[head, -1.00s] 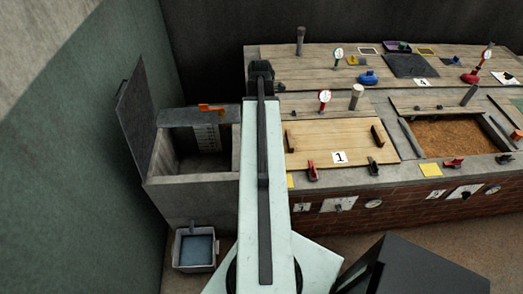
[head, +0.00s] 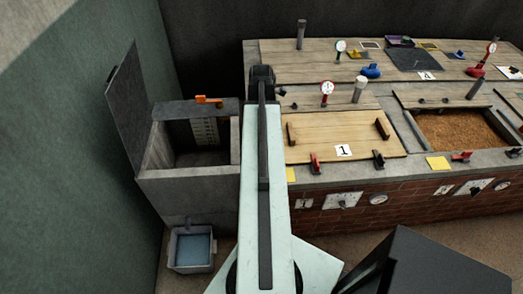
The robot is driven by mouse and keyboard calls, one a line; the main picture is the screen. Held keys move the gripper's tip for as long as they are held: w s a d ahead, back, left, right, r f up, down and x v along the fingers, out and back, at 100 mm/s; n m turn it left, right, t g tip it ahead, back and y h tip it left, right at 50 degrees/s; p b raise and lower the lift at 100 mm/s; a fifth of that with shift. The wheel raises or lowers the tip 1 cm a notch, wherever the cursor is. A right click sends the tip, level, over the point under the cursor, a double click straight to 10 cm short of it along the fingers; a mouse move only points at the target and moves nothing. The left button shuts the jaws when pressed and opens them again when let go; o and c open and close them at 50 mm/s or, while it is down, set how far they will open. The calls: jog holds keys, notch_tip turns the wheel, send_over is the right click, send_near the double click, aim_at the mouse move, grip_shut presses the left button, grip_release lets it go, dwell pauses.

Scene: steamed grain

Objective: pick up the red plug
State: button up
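Several red parts show, and I cannot tell for sure which is the red plug. A red piece with a rounded body (head: 469,76) lies on the back wooden deck at far right, beside a red-rimmed gauge. Two red-handled levers, one in front of lid 1 (head: 316,163) and one in front of the grain bin (head: 462,156), are on the front ledge. My pale arm reaches forward up the middle of the view. Its dark far end (head: 261,76) is left of the lids and apart from all red parts. No fingers or held thing can be made out.
An open grey box (head: 170,186) with a raised lid stands left of my arm, with an orange handle (head: 208,99) on its back rim. A small tub of water (head: 192,248) is below it. A blue piece (head: 371,70) lies on the back deck.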

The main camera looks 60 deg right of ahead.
jog(key=shift+r, duration=0.15)
grip_shut()
dwell(1.2)
